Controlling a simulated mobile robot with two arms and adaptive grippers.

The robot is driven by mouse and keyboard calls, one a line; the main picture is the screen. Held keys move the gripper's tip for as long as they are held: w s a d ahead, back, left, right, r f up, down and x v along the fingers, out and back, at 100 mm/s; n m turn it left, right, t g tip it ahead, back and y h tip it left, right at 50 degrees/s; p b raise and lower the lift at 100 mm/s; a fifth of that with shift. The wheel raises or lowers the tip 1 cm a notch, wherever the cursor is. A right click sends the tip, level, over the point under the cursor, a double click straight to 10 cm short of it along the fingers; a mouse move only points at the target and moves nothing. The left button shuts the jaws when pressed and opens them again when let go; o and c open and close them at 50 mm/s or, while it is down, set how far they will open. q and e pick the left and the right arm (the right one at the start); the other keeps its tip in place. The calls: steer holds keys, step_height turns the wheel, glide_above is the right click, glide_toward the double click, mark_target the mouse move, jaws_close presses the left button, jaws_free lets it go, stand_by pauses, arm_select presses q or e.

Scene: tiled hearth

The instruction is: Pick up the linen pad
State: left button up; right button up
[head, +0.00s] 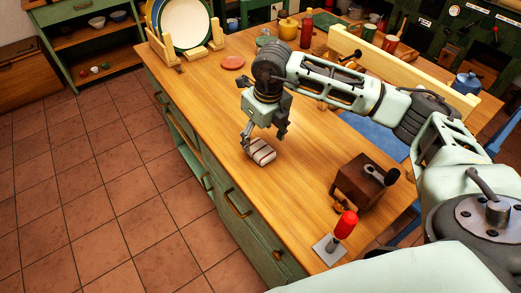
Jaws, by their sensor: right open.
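The linen pad (262,153), a small pale folded pad with dark stripes, lies on the wooden worktop near its front left edge. My right gripper (263,138) points down just above and behind the pad. Its jaws are open. One finger is close to the pad's left end; I cannot tell whether it touches. My left gripper is not in view.
A brown wooden box with a dark crank (361,184) and a red-handled tool on a metal plate (343,228) stand at the near right. A reddish disc (233,62) and a plate rack (184,45) are farther back. The worktop left of the pad is clear.

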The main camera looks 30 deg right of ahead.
mark_target(261, 149)
step_height(261, 149, down, 3)
steer(key=shift+d+f+p, duration=0.1)
steer(key=shift+d+p, duration=0.05)
steer(key=shift+p, duration=0.8)
steer(key=shift+w+f, duration=0.25)
steer(key=shift+f, duration=0.9)
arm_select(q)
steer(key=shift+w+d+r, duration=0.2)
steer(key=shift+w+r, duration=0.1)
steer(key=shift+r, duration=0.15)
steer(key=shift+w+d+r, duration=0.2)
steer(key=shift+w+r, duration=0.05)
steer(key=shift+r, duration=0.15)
arm_select(e)
steer(key=shift+f, duration=0.15)
arm_select(q)
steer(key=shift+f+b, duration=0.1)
steer(key=shift+b, duration=0.25)
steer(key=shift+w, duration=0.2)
arm_select(e)
steer(key=shift+f, duration=0.1)
steer(key=c, duration=1.2)
